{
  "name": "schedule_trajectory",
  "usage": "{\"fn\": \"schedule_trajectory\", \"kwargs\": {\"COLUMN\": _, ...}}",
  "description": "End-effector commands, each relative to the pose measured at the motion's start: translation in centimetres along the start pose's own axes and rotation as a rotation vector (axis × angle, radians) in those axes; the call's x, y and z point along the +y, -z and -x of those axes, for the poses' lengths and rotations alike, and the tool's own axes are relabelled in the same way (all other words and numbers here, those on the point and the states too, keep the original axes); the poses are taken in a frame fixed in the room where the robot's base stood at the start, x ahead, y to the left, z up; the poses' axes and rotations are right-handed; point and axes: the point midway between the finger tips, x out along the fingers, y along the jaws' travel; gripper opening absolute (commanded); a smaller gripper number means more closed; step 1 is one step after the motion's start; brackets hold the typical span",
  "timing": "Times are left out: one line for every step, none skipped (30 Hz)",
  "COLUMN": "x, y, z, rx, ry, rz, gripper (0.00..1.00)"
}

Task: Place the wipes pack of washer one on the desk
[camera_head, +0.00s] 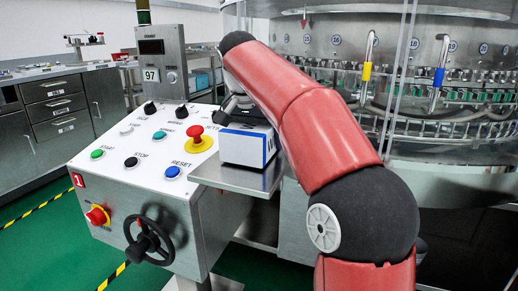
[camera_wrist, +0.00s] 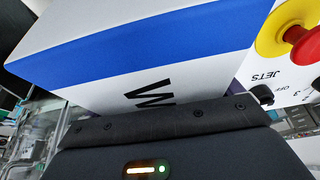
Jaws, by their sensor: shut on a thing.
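The wipes pack (camera_head: 246,148) is a white box with a blue band. In the head view it is at or just over a small steel shelf (camera_head: 230,178) beside the control panel; I cannot tell whether it touches the shelf. My gripper (camera_head: 240,108) is at the top of the pack, shut on it, and partly hidden by my red arm. In the wrist view the pack (camera_wrist: 150,45) fills the upper middle, with a large black letter W, close against the dark gripper. A steel desk-like counter (camera_head: 60,73) with drawers stands at the far left.
The control panel (camera_head: 140,160), marked 1, has buttons, a red emergency knob (camera_head: 195,133) close to the pack, and a black handwheel (camera_head: 148,240). A post with a box marked 97 (camera_head: 163,75) stands behind. The rotary washer (camera_head: 455,60) fills the right. Green floor (camera_head: 45,240) is open at left.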

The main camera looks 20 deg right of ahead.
Motion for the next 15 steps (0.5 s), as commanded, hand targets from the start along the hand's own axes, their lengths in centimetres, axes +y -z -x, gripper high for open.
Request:
{"fn": "schedule_trajectory", "kwargs": {"x": -0.08, "y": -0.24, "z": -0.47, "rx": 0.002, "ry": 0.002, "rz": 0.000, "gripper": 0.59}}
{"fn": "schedule_trajectory", "kwargs": {"x": -0.10, "y": -0.23, "z": -0.41, "rx": 0.002, "ry": 0.002, "rz": 0.000, "gripper": 0.59}}
{"fn": "schedule_trajectory", "kwargs": {"x": -0.10, "y": -0.19, "z": -0.29, "rx": 0.002, "ry": 0.002, "rz": -0.001, "gripper": 0.59}}
{"fn": "schedule_trajectory", "kwargs": {"x": -0.10, "y": -0.15, "z": -0.21, "rx": 0.002, "ry": 0.002, "rz": -0.001, "gripper": 0.59}}
{"fn": "schedule_trajectory", "kwargs": {"x": -0.10, "y": -0.14, "z": -0.17, "rx": 0.002, "ry": 0.002, "rz": -0.001, "gripper": 0.59}}
{"fn": "schedule_trajectory", "kwargs": {"x": -0.09, "y": -0.13, "z": -0.16, "rx": 0.002, "ry": 0.002, "rz": 0.000, "gripper": 0.59}}
{"fn": "schedule_trajectory", "kwargs": {"x": -0.09, "y": -0.13, "z": -0.16, "rx": 0.002, "ry": 0.002, "rz": -0.001, "gripper": 0.59}}
{"fn": "schedule_trajectory", "kwargs": {"x": -0.09, "y": -0.13, "z": -0.16, "rx": 0.002, "ry": 0.002, "rz": -0.001, "gripper": 0.59}}
{"fn": "schedule_trajectory", "kwargs": {"x": -0.09, "y": -0.16, "z": -0.22, "rx": 0.002, "ry": 0.001, "rz": 0.000, "gripper": 0.59}}
{"fn": "schedule_trajectory", "kwargs": {"x": -0.09, "y": -0.20, "z": -0.31, "rx": 0.002, "ry": 0.001, "rz": 0.000, "gripper": 0.59}}
{"fn": "schedule_trajectory", "kwargs": {"x": -0.09, "y": -0.25, "z": -0.42, "rx": 0.002, "ry": 0.001, "rz": 0.000, "gripper": 0.59}}
{"fn": "schedule_trajectory", "kwargs": {"x": -0.09, "y": -0.32, "z": -0.55, "rx": 0.002, "ry": 0.001, "rz": 0.000, "gripper": 0.59}}
{"fn": "schedule_trajectory", "kwargs": {"x": -0.10, "y": -0.30, "z": -0.55, "rx": 0.001, "ry": 0.001, "rz": 0.000, "gripper": 0.93}}
{"fn": "schedule_trajectory", "kwargs": {"x": -0.10, "y": -0.29, "z": -0.52, "rx": 0.001, "ry": 0.001, "rz": 0.000, "gripper": 0.97}}
{"fn": "schedule_trajectory", "kwargs": {"x": -0.10, "y": -0.28, "z": -0.51, "rx": 0.001, "ry": 0.001, "rz": 0.000, "gripper": 1.00}}
